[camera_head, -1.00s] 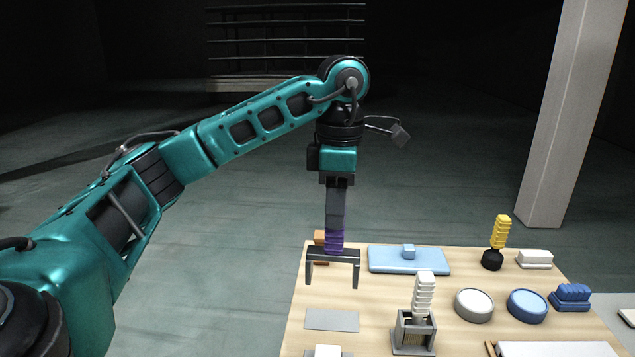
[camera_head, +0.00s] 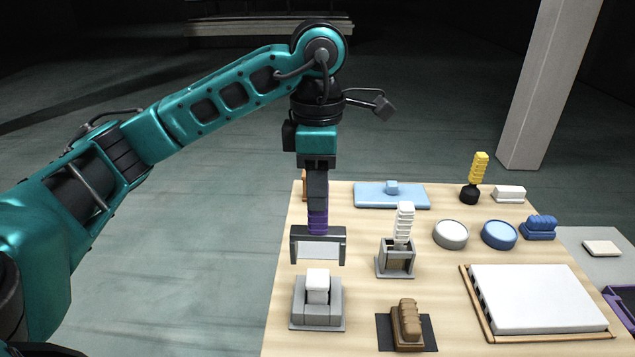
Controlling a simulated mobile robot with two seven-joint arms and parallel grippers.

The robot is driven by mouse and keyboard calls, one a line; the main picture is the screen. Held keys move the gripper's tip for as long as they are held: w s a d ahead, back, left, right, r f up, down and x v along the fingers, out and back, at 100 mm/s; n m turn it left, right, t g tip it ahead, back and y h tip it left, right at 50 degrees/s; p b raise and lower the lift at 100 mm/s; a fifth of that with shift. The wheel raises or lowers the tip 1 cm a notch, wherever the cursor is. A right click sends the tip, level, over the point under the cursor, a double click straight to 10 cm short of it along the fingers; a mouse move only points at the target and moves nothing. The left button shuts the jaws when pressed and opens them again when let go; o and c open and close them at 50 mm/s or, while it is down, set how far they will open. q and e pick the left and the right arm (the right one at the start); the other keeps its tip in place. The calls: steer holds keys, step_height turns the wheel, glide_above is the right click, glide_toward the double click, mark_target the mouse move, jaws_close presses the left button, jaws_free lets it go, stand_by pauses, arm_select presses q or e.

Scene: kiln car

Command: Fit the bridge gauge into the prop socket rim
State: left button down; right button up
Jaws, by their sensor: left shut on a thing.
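My left gripper (camera_head: 317,226), with purple fingertips, points straight down and is shut on the bridge gauge. The bridge gauge (camera_head: 300,233) is a dark grey bar with two short legs pointing down. It appears held over a flat light grey plate (camera_head: 318,253), which shows between its legs; the gap below the legs is hard to judge. In front stands a grey block-like socket (camera_head: 318,318) with a white block (camera_head: 318,281) in it. To the right, a grey open-topped socket (camera_head: 396,263) holds a white ribbed piece (camera_head: 404,222). I cannot tell which is the prop socket. My right gripper is out of view.
A brown ribbed piece (camera_head: 407,324) sits on a dark mat (camera_head: 428,341). A white slab (camera_head: 535,295) lies in a wooden frame at right. A blue tray (camera_head: 415,196), round pots (camera_head: 451,234) and a yellow-handled tool (camera_head: 479,172) stand farther back.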

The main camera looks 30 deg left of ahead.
mark_target(318, 215)
arm_select(q)
steer(key=shift+f+b, duration=2.4)
steer(key=shift+f, duration=0.6)
steer(key=shift+f+b, duration=1.7)
steer(key=shift+f, duration=0.45)
steer(key=c, duration=0.6)
jaws_free()
steer(key=shift+c, duration=0.2)
steer(key=shift+o, duration=0.8)
steer(key=shift+r, duration=0.15)
steer(key=shift+r+p, duration=1.65)
steer(key=shift+r, duration=0.45)
